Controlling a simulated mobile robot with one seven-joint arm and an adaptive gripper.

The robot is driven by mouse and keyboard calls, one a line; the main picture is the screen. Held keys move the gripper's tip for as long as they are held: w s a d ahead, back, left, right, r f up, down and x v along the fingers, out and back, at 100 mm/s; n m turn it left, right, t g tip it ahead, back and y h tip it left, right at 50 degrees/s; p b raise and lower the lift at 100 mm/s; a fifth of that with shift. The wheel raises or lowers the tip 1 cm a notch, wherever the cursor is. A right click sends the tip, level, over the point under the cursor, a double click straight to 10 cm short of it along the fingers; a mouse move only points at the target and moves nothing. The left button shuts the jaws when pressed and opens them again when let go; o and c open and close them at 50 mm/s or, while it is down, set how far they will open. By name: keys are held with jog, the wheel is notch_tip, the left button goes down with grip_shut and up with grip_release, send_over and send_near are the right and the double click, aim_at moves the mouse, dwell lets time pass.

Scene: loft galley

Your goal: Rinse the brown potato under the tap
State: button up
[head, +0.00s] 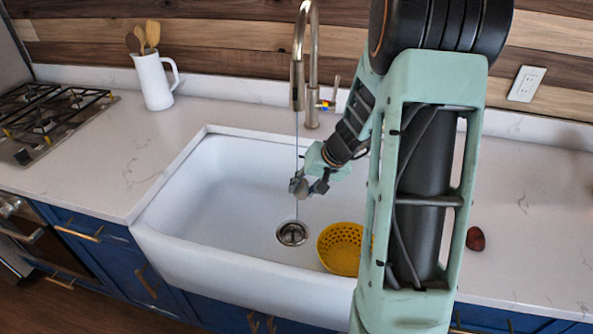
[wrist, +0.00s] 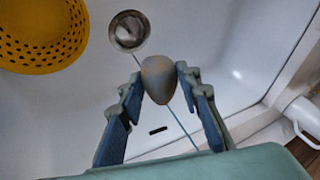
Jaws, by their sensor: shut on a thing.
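My gripper (head: 309,187) is over the sink (head: 190,215), below the tap (head: 298,70), shut on the brown potato. In the wrist view the potato (wrist: 158,80) is a greyish-brown oval between the two fingertips of my gripper (wrist: 160,76). In the head view it is small and partly hidden by the fingers. A thin stream of water (head: 297,150) falls from the tap and lines up with the potato in both views. I cannot tell exactly where it meets the potato. The drain (head: 291,233) is below.
A yellow colander (head: 340,247) stands in the sink, right of the drain, partly behind my arm. A reddish-brown item (head: 475,238) lies on the right counter. A white jug (head: 152,80) with wooden utensils and a gas hob (head: 48,120) are on the left. The sink's left side is clear.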

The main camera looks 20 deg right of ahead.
jog(key=s+r, duration=0.4)
jog(key=s, duration=0.1)
jog(key=shift+a, duration=0.4)
